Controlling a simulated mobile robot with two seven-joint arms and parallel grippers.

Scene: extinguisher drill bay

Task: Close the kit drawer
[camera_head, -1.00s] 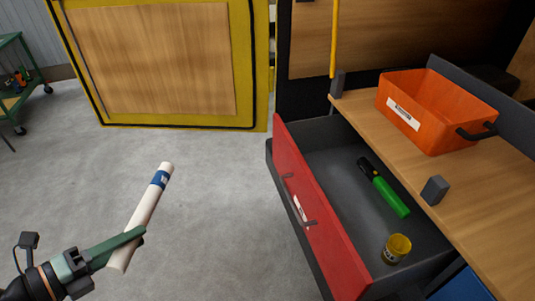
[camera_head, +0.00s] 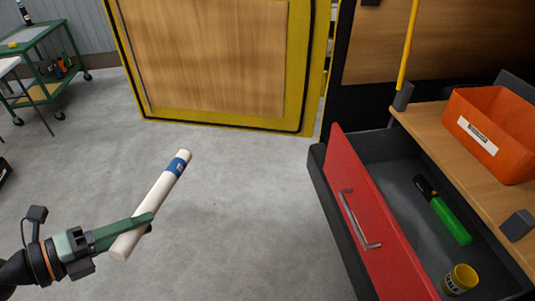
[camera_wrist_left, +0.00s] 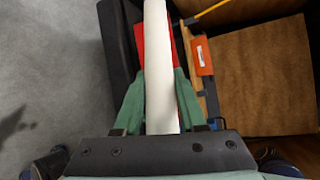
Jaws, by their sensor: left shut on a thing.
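The kit drawer (camera_head: 370,205) has a red front with a grey bar handle (camera_head: 357,222). It stands pulled out from under the wooden bench at the right of the head view. Inside it lie a green and black torch-like object (camera_head: 445,215) and a small yellow container (camera_head: 461,279). My left gripper (camera_head: 146,222) is shut on a white stick with a blue band (camera_head: 155,203), held tilted over open floor, left of the drawer. The stick (camera_wrist_left: 158,70) also stands between the green fingers in the left wrist view. My right gripper is not in view.
An orange bin (camera_head: 495,130) sits on the bench (camera_head: 440,130) above the drawer. A yellow-framed wooden panel (camera_head: 215,60) stands at the back, and a green cart (camera_head: 45,70) at the far left. The grey floor left of the drawer is clear.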

